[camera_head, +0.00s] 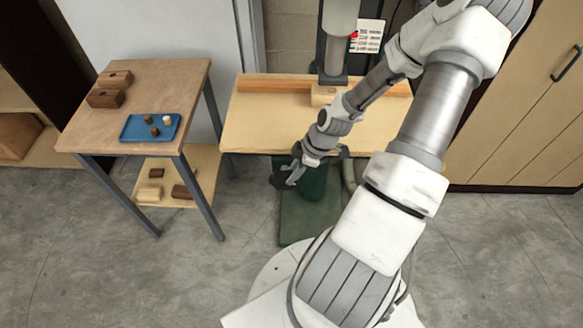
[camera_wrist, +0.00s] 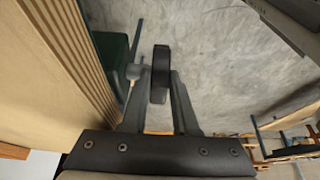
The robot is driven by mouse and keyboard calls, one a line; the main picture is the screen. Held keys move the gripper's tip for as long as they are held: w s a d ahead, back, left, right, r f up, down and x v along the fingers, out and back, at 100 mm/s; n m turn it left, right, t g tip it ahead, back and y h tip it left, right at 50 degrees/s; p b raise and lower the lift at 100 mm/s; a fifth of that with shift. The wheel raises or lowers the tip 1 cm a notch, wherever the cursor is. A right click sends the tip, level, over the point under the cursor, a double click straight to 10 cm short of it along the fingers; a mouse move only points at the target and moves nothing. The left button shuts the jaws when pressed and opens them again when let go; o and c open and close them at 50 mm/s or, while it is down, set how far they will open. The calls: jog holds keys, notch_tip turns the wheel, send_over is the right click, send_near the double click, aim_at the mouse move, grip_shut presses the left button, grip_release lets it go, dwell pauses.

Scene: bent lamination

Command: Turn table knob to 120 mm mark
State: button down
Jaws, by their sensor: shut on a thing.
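My gripper (camera_head: 291,176) is below the front edge of the machine's wooden table (camera_head: 260,120), just left of the green pedestal (camera_head: 314,185). In the wrist view my gripper (camera_wrist: 152,85) has its two fingers closed around a dark, round-edged knob (camera_wrist: 161,66), seen nearly edge-on. A grey shaft-like piece (camera_wrist: 134,72) shows beside the left finger. In the head view the knob is a small dark shape by the fingers, hard to make out. No millimetre scale or 120 mark can be read in either view.
A pale wood block (camera_head: 323,96) sits by the fence on the machine table, under the grey spindle column (camera_head: 333,45). A side table (camera_head: 150,80) at left holds brown blocks (camera_head: 106,98) and a blue tray (camera_head: 138,127). Grey floor is open between them.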

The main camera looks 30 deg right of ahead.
jog(key=shift+r, duration=0.1)
jog(key=c, duration=1)
grip_release()
jog(key=shift+o, duration=0.2)
jog(key=p+v, duration=0.3)
jog(key=v, duration=1.4)
jog(key=shift+d+r, duration=0.2)
jog(key=shift+s, duration=0.1)
